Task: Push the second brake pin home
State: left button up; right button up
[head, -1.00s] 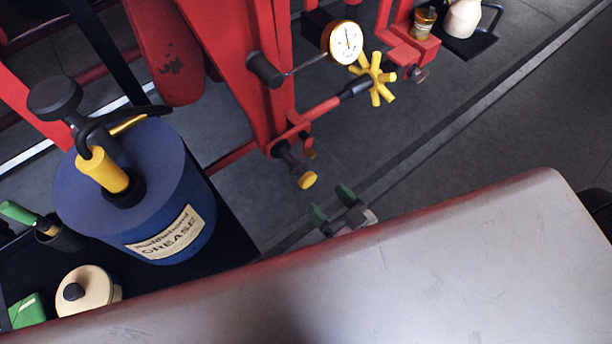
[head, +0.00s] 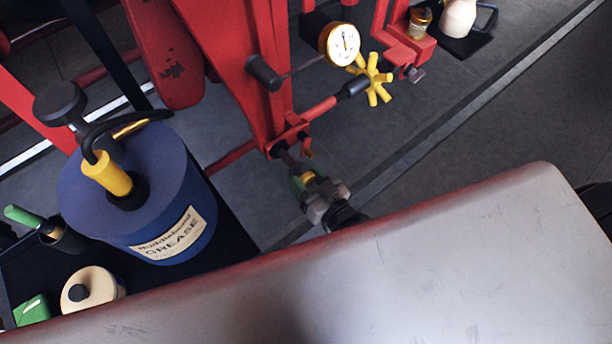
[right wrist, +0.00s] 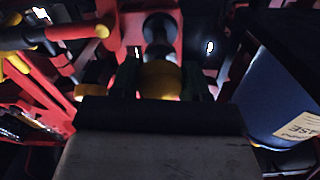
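The brake pin with a yellow head (right wrist: 160,80) and a dark shaft sticks out of the red bracket. In the head view the yellow head (head: 308,178) shows partly between the green fingertips of my right gripper (head: 311,184). In the right wrist view the fingers of my right gripper (right wrist: 161,84) stand on both sides of the head. It is too dark to tell whether they press on it. A second yellow end (right wrist: 85,91) shows to the left in the wrist view. My left gripper is not in view.
A blue grease drum (head: 140,190) with a black and yellow pump stands left of the gripper. A yellow star-shaped handwheel (head: 371,78) and a gauge (head: 342,44) are above right. A large pale, red-edged surface (head: 450,260) fills the foreground. Open floor lies to the right.

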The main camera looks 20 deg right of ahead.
aim_at(297, 169)
jog(key=c, duration=0.7)
jog(key=x, duration=0.5)
jog(key=shift+w+r, duration=0.1)
jog(key=shift+w, duration=0.15)
jog(key=shift+s, duration=0.1)
jog(key=o, duration=0.9)
jog(key=shift+c, duration=0.2)
jog(key=o, duration=0.4)
jog(key=shift+w+a, duration=0.15)
jog(key=shift+w, duration=0.05)
jog(key=shift+o, duration=0.2)
jog(key=shift+s, duration=0.1)
